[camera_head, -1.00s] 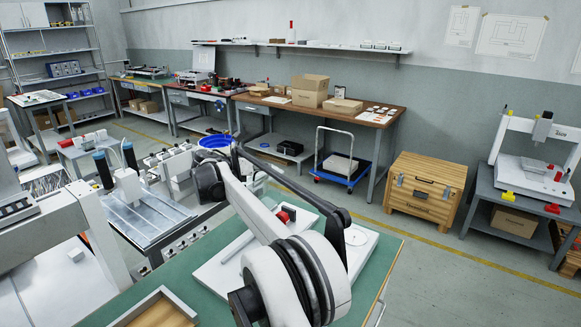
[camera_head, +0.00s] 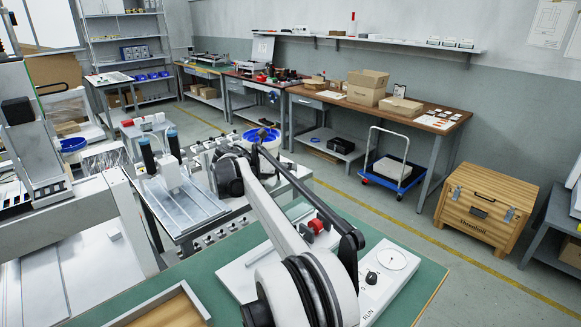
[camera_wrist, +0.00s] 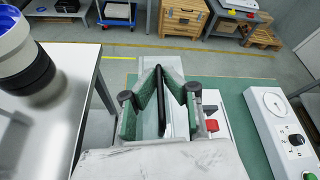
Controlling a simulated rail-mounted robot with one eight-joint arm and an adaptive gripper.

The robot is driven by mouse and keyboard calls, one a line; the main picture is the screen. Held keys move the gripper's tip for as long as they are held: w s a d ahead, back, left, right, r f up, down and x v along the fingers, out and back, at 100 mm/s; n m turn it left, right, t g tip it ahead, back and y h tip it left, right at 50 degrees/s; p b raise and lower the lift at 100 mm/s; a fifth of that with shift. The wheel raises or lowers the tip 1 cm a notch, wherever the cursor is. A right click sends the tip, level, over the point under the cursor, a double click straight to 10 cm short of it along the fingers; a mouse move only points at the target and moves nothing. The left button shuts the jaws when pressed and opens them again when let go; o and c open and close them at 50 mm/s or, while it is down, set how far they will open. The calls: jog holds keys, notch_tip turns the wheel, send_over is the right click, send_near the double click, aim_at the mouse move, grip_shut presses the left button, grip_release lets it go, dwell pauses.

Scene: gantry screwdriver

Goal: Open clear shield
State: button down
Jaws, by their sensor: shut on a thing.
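My gripper (camera_wrist: 161,78) has green-padded fingers angled inward, their tips closed on a slim black bar (camera_wrist: 161,102) in the wrist view. The bar stands between the fingers and looks like a handle; I cannot make out the clear shield's panel. I cannot make out the gripper there.
The green bench top (camera_head: 423,291) has free room at its right edge. A wooden tray (camera_head: 165,307) lies at the front. A metal worktable (camera_head: 190,207) with blue-topped screwdrivers stands left. A wooden crate (camera_head: 484,208) and a blue trolley (camera_head: 392,174) stand on the floor beyond.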

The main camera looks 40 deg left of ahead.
jog(key=c, duration=2.2)
grip_release()
jog(key=shift+o, duration=0.2)
jog(key=v, duration=1.2)
